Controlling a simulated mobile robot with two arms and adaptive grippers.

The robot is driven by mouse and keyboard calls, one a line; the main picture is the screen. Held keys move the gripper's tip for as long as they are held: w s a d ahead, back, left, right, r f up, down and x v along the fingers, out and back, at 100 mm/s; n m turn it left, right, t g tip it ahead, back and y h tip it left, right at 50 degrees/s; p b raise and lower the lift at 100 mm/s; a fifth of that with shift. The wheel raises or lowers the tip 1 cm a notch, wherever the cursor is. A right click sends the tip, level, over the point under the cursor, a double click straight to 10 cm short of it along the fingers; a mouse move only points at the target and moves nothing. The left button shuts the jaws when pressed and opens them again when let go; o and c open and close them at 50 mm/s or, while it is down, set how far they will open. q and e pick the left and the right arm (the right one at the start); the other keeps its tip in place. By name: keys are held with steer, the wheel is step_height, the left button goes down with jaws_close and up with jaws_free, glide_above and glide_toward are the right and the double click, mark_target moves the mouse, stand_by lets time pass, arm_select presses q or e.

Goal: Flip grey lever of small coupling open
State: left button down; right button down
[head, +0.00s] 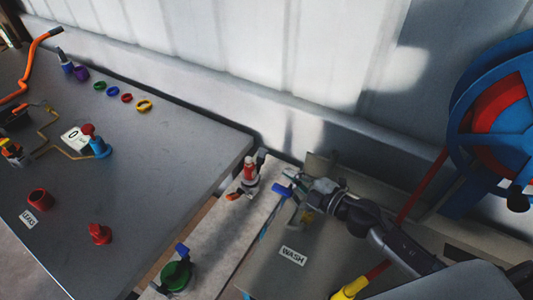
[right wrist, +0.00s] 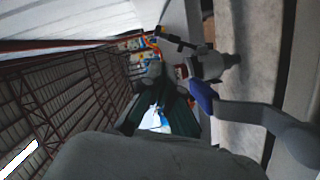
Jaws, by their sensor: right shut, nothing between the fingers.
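A small upright coupling (head: 249,174) with a red top, a pale body and dark grey side parts stands on the pale ledge in the head view. The pale fitting (right wrist: 209,66) with a dark lever-like bar (right wrist: 176,41) in the right wrist view looks like the same coupling. I cannot tell for certain which part is the grey lever. My right gripper (head: 290,177) is shut and empty, to the right of the coupling and apart from it. Its dark fingers (right wrist: 160,118) also show in the right wrist view. My left gripper is not in view.
A blue handle (head: 283,190) on a pipe lies close to my right gripper. A green fitting (head: 176,276) stands nearer on the ledge. The grey table (head: 150,190) with rings and red parts fills the left. A hose reel (head: 490,120) is at right; the wall runs behind.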

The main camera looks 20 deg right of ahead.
mark_target(260, 158)
steer(key=p+x, duration=0.1)
steer(key=x, duration=0.9)
steer(key=shift+r, duration=0.1)
steer(key=w+d+m+p, duration=0.1)
steer(key=d+f+m+p, duration=0.1)
steer(key=p, duration=0.1)
steer(key=shift+w+m+g, duration=0.4)
steer(key=shift+p, duration=0.3)
